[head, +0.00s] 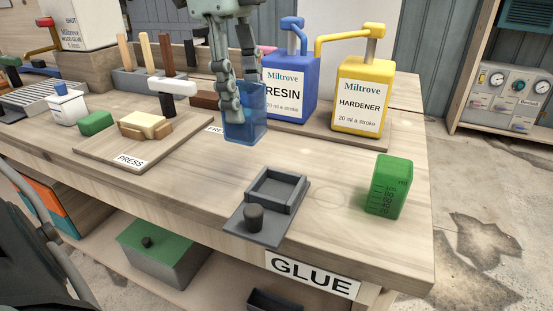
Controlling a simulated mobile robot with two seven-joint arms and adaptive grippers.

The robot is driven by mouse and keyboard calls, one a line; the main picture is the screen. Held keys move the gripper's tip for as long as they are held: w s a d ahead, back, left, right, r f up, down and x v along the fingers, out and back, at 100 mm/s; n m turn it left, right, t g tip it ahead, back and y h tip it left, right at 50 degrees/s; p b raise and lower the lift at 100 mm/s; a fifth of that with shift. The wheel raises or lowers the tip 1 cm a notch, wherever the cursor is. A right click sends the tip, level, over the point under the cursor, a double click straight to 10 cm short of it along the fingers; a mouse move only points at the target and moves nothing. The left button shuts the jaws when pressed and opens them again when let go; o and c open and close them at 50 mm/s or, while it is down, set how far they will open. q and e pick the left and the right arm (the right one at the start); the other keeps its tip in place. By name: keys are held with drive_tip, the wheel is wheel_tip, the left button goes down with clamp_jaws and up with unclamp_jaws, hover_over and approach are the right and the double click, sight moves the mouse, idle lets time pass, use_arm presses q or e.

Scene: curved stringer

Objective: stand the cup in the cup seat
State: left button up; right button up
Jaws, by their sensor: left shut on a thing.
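A blue see-through cup (252,128) is upright near the middle of the table, in front of the blue resin bottle. My left gripper (240,98) comes down from above and is shut on the cup, with one finger over its left side. I cannot tell whether the cup's base touches the table. The grey cup seat (292,205), a square raised frame on a plate with a dark knob, lies empty nearer the front edge, below and right of the cup. A green cup with a measuring scale (387,187) stands on the table to the right. My right gripper is not in view.
The blue resin bottle (290,88) and yellow hardener bottle (362,95) stand behind on a board (318,132). At left are the press board (105,150) with small blocks, and a white-topped hammer-like tool (172,87). The table is clear between cup and seat.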

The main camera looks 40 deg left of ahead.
use_arm(q)
drive_tip(key=d+f, duration=0.5)
drive_tip(key=f, duration=0.2)
drive_tip(key=shift+s+d, duration=0.15)
drive_tip(key=shift+d, duration=0.25)
drive_tip(key=shift+f, duration=0.2)
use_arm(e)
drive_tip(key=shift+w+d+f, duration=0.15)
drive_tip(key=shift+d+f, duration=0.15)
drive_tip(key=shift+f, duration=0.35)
use_arm(q)
drive_tip(key=shift+f, duration=0.1)
drive_tip(key=shift+f, duration=0.1)
drive_tip(key=o, duration=0.8)
drive_tip(key=shift+o, duration=0.7)
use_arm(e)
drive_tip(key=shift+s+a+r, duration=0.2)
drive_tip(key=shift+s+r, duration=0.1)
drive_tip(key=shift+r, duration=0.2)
